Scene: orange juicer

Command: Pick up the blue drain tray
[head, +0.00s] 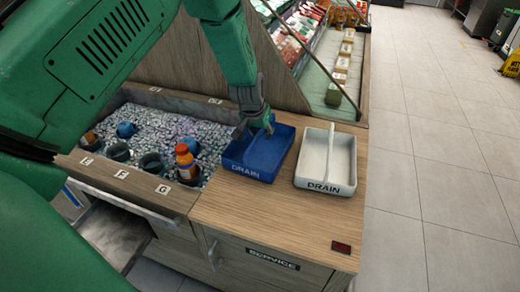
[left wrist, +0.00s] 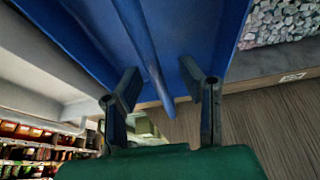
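The blue drain tray (head: 265,158), marked DRAIN on its front wall, sits on the wooden counter (head: 300,215). A raised handle bar runs across its middle. My left gripper (head: 256,128) is down at the tray's handle. In the left wrist view the blue tray (left wrist: 95,35) fills the upper part. There my left gripper (left wrist: 160,82) is open, its two fingers on either side of the handle bar (left wrist: 143,45), with gaps visible between the fingers and the bar. My right gripper is not in view.
A white tray (head: 326,165), also marked DRAIN, stands close on the right of the blue one. On the left is a bin of crushed ice (head: 175,128) holding cups and an orange bottle (head: 186,163). A wooden partition (head: 285,75) rises behind.

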